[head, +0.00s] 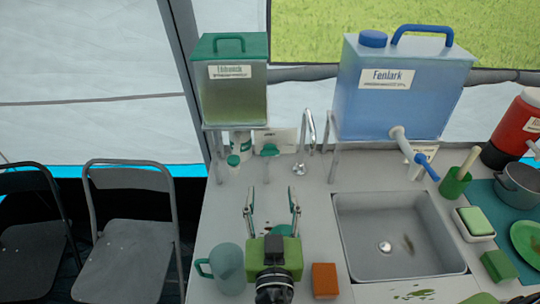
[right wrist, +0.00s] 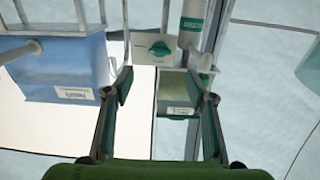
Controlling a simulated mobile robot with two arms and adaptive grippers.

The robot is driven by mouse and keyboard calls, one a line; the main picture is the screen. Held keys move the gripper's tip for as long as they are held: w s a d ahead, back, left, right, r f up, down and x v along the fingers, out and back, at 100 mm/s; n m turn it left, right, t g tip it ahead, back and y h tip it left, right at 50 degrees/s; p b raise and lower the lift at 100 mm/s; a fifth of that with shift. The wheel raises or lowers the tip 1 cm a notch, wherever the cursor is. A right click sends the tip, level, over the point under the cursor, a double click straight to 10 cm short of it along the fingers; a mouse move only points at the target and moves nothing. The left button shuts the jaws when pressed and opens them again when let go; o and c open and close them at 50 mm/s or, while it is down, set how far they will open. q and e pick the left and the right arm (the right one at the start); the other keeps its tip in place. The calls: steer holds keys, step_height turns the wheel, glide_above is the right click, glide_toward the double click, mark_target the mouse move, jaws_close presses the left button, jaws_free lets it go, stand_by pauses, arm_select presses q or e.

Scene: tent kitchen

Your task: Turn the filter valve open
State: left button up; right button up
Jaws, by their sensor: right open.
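A green valve handle (head: 270,151) sits on a white panel (head: 285,138) at the back of the counter, below and right of the green-lidded tank. In the right wrist view the handle (right wrist: 159,48) looks roughly horizontal on its panel, beside a white cylinder with a green band (right wrist: 193,22). My right gripper (head: 271,202) is open and empty above the counter, in front of the handle and apart from it. In the right wrist view the fingers (right wrist: 160,85) are spread, with the handle beyond the tips. My left gripper is not in view.
The green-lidded tank (head: 231,88) and blue tank (head: 402,92) stand on raised supports at the back. A faucet (head: 309,130) is just right of the handle. A sink (head: 385,225), teal mug (head: 228,268) and orange block (head: 325,279) are near my right gripper.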

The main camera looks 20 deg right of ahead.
mark_target(270, 155)
steer(key=p+x, duration=0.5)
steer(key=x, duration=0.7)
steer(key=shift+r, duration=0.2)
steer(key=shift+w+d+f, duration=0.15)
steer(key=shift+w+d, duration=0.05)
steer(key=shift+w, duration=0.3)
steer(key=c, duration=1.1)
